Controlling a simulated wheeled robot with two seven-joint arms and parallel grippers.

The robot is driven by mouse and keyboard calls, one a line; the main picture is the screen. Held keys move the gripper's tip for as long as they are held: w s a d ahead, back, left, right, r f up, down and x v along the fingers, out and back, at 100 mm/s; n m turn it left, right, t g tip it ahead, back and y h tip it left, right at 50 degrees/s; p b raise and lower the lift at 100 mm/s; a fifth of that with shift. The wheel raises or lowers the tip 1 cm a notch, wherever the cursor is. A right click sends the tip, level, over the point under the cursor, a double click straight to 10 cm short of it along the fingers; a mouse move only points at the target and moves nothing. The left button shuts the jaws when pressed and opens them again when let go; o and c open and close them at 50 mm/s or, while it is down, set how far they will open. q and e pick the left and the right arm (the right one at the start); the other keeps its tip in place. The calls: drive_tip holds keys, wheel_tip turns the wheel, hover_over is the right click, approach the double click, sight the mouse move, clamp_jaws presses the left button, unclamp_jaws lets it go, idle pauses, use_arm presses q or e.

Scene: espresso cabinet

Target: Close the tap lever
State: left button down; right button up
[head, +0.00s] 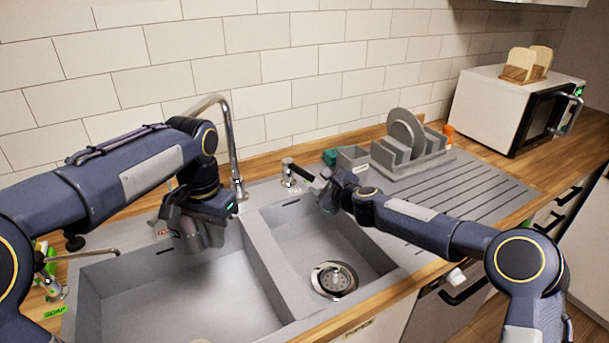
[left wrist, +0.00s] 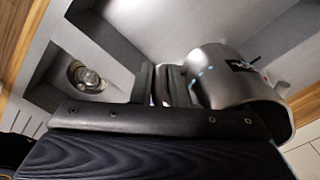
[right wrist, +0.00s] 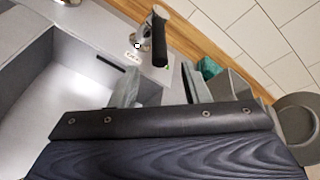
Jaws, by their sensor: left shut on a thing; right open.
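The tap lever, a black handle (right wrist: 160,50) on a chrome base (right wrist: 150,22), stands on the sink deck. It also shows in the head view (head: 299,172), just left of my right gripper (head: 318,182). In the right wrist view the right gripper (right wrist: 160,84) is open and empty, with the handle ahead of the gap between its fingers, apparently apart from them. My left gripper (left wrist: 168,80) is shut on a metal pitcher (left wrist: 232,85), held over the left basin; the pitcher also shows in the head view (head: 188,236). The tall chrome tap (head: 232,140) is partly hidden by my left arm.
The sink has a large left basin (head: 150,295) and a smaller right basin (head: 300,235) with a drain (head: 333,280). A grey holder (head: 352,157), green sponge (head: 331,156) and dish rack (head: 415,155) stand right of the lever. The tiled wall (head: 290,65) is close behind.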

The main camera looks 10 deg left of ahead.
sight(304, 174)
drive_tip(key=x, duration=0.9)
drive_tip(key=shift+w+f, duration=0.25)
drive_tip(key=shift+w+a, duration=0.25)
drive_tip(key=shift+a, duration=0.25)
clamp_jaws()
